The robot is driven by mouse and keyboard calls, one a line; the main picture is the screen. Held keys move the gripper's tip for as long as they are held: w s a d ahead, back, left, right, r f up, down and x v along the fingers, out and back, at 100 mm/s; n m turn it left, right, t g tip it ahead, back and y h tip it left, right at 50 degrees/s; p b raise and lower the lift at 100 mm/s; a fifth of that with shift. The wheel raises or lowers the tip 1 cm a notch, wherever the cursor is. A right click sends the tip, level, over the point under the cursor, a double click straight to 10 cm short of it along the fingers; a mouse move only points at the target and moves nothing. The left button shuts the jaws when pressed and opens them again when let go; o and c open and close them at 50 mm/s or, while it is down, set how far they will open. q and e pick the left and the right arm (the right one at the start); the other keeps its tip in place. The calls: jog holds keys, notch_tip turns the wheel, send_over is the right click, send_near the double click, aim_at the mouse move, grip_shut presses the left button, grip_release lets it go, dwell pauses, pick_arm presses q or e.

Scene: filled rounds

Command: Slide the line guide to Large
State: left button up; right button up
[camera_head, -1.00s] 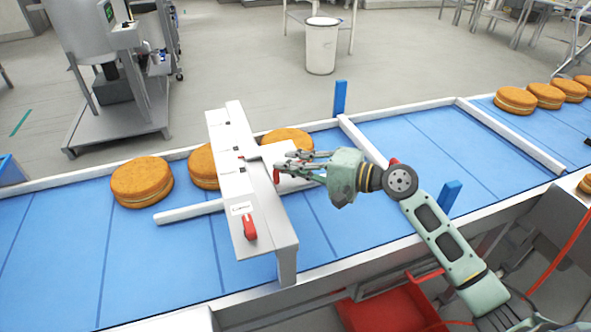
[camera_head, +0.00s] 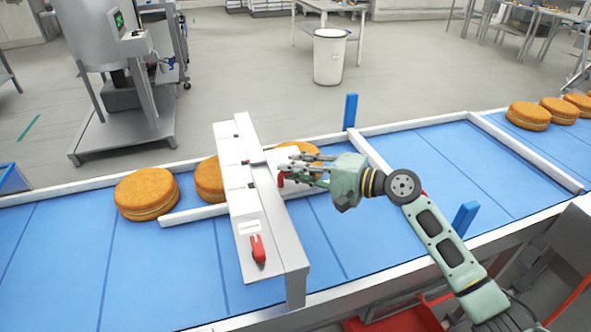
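The line guide is a pale rail (camera_head: 195,214) lying lengthwise over the blue belt and passing under a white bridge (camera_head: 245,205) that spans it. A white plate and a small red grip (camera_head: 281,180) show on the bridge's right side. A dark pointer (camera_head: 256,162) lies across the bridge top, close to the middle of several small marks, too small to read. My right gripper (camera_head: 286,168) is at the red grip, its fingers looking apart, the lower one by the grip. Whether they clasp it is unclear. My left gripper is out of view.
A red knob (camera_head: 258,250) sits at the bridge's near end. Round orange cakes (camera_head: 146,193) stand on the conveyor (camera_head: 60,245), one partly behind the bridge. Blue posts (camera_head: 351,111) stand at the belt edges.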

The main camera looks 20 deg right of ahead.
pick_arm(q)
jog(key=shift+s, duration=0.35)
pick_arm(e)
jog(key=v, duration=1.1)
jog(key=shift+s+d, duration=0.2)
jog(key=shift+d, duration=0.05)
jog(key=shift+f, duration=0.1)
